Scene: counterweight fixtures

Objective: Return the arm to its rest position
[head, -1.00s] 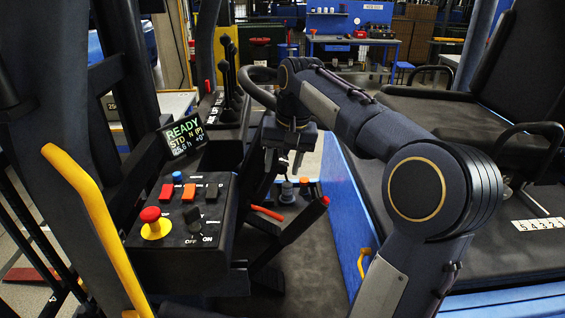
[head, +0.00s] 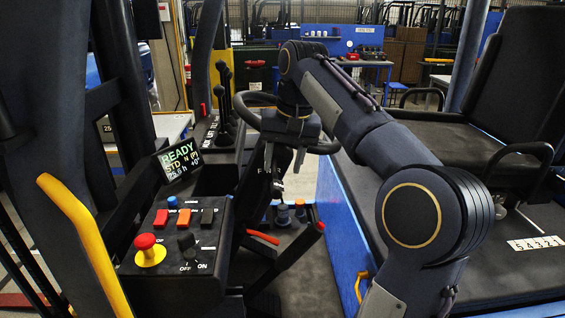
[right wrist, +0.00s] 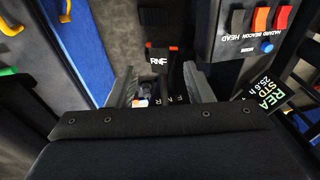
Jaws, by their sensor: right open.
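My right gripper (head: 285,160) hangs fingers down from the dark arm, near the steering wheel (head: 325,147), and partly hides it. In the right wrist view, its two grey fingers (right wrist: 158,90) stand apart with nothing held between them. A dark part marked F N R (right wrist: 158,58) lies beyond the fingertips, and I cannot tell the distance. The right arm (head: 385,155) reaches in from the lower right with its elbow bent. My left gripper is not in view.
A console with a red stop button (head: 147,244), switches and a READY display (head: 180,160) stands at left. A yellow rail (head: 85,240) is in front of it. A red-tipped lever (head: 290,255) rises below the gripper. A black seat (head: 515,80) is at right.

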